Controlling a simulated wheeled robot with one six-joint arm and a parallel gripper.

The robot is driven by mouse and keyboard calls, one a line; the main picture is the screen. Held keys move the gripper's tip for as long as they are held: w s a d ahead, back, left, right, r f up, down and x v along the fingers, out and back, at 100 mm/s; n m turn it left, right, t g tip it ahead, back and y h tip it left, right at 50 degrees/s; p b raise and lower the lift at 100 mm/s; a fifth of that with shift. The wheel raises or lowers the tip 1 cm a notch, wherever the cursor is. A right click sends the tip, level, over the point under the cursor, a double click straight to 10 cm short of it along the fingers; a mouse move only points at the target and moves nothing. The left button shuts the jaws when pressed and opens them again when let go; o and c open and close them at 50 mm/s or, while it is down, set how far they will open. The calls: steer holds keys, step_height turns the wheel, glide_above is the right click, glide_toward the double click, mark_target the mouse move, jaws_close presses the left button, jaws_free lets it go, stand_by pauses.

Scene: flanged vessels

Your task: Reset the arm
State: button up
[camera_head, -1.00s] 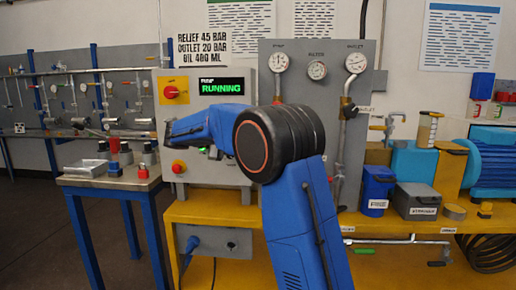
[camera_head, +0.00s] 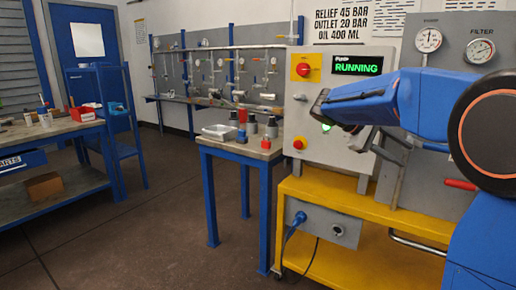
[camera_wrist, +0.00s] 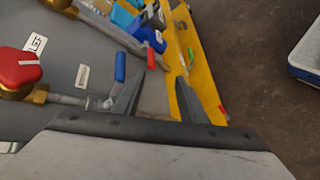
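My arm reaches in from the right in the head view, with my gripper (camera_head: 322,108) in front of the control panel (camera_head: 345,75). The panel's screen (camera_head: 358,64) reads RUNNING. In the wrist view the two dark fingers of my gripper (camera_wrist: 158,88) stand apart, with nothing seen between them but the yellow bench and grey board beyond. A green button (camera_head: 327,127) shows just below the gripper tip in the head view. I cannot tell how far the tip is from the panel.
A small blue-legged table (camera_head: 228,148) with a tray and several small parts stands left of the panel. A yellow bench (camera_head: 330,196) is below it. The wrist view shows a red-capped valve (camera_wrist: 20,68) and blue and red levers near the fingers. Open floor (camera_head: 170,220) lies to the left.

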steer(key=s+a+f+m+t+y, duration=0.1)
steer(key=s+a+f+t+y, duration=0.1)
steer(key=s+a+f+y, duration=0.2)
steer(key=s+a+f+m+t+y, duration=0.1)
steer(key=s+a+f+y, duration=0.3)
steer(key=s+f, duration=0.6)
steer(key=s+a+f+m+t+y, duration=0.2)
steer(key=s+a+f+t+y, duration=0.2)
steer(key=s, duration=1.3)
step_height(320, 180, down, 3)
steer(key=shift+a+f, duration=0.15)
steer(key=shift+a, duration=0.75)
